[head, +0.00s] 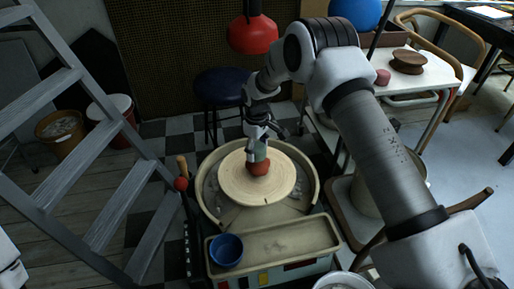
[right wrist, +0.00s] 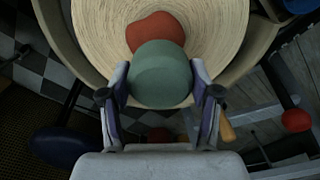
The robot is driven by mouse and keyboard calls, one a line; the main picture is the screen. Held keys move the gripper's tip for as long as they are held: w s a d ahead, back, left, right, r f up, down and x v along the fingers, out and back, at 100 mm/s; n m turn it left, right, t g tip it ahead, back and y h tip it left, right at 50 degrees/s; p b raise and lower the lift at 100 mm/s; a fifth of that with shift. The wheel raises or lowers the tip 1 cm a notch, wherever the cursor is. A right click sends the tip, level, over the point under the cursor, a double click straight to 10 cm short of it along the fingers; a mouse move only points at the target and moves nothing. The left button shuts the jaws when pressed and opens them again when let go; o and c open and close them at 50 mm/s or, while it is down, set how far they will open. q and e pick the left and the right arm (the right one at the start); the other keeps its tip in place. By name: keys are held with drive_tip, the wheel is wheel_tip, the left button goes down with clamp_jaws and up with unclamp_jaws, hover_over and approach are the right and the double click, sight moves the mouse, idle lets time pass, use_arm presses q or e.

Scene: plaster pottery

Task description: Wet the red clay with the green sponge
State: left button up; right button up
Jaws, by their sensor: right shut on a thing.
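The red clay (head: 259,169) is a small rounded lump at the middle of the pale round wheel head (head: 283,181). The green sponge (right wrist: 160,75) sits between the two fingers of my right gripper (right wrist: 161,92), which is shut on it. In the right wrist view, the sponge overlaps the near part of the red clay (right wrist: 155,29). In the head view, my right gripper (head: 259,150) is directly over the clay with the sponge right at its top. Contact looks likely, but I cannot tell for certain. My left gripper is not in view.
A blue bowl (head: 226,249) stands on the tray (head: 275,243) in front of the wheel. A grey ladder (head: 80,130) rises at left. A dark stool (head: 222,86) stands behind, under a red lamp (head: 253,35). A white table (head: 425,72) is at the back right.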

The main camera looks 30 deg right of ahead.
drive_tip(key=shift+f, duration=0.8)
idle(0.9)
idle(0.6)
drive_tip(key=shift+s+f, duration=0.1)
idle(1.9)
idle(0.4)
wheel_tip(320, 180, up, 8)
drive_tip(key=p, duration=0.7)
idle(0.4)
